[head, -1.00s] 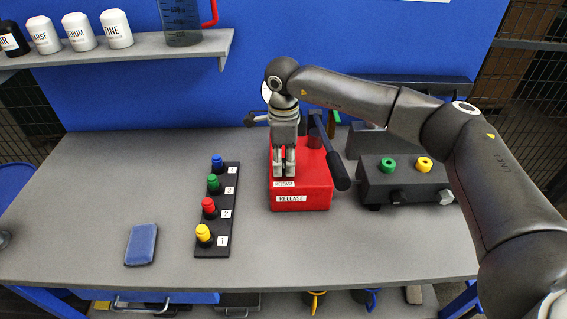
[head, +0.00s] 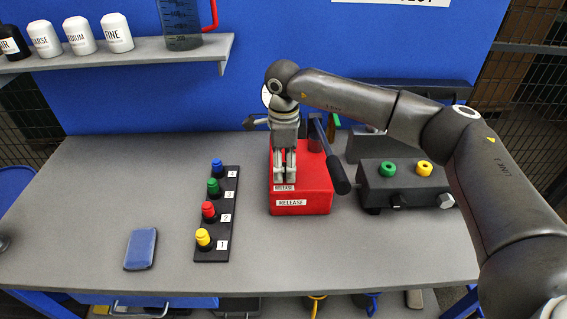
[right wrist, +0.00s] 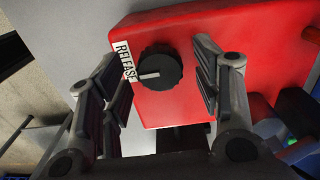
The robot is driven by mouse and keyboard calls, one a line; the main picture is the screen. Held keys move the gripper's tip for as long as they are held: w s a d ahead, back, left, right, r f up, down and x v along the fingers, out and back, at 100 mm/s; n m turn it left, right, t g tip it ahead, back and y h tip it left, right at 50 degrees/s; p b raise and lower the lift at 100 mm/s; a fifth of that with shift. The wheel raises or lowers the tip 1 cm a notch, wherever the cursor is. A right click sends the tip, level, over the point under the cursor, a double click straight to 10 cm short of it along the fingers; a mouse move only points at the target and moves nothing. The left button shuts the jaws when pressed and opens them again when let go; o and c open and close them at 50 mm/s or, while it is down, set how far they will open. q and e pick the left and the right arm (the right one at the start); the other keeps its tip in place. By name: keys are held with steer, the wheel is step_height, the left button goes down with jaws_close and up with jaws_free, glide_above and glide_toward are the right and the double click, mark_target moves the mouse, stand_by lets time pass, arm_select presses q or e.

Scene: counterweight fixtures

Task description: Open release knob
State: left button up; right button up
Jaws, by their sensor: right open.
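The release knob (right wrist: 159,68) is a black ribbed dial with a pale pointer line, on the red fixture's face in the right wrist view. A white RELEASE label (right wrist: 125,61) is beside it. The red fixture (head: 315,190) stands on the table in the head view, where my gripper hides the knob. My right gripper (head: 284,180) points down over the fixture. In the right wrist view its fingers (right wrist: 163,88) are open, one on each side of the knob, with gaps and no visible contact. My left gripper is not in view.
A black lever (head: 332,160) sticks out at the fixture's right. A dark box with green and yellow knobs (head: 405,188) stands further right. A strip of coloured pegs (head: 213,225) and a blue pad (head: 141,249) lie left. The table (head: 330,255) is clear in front.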

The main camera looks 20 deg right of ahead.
step_height(320, 180, up, 12)
stand_by(0.4)
steer(key=shift+f, duration=0.1)
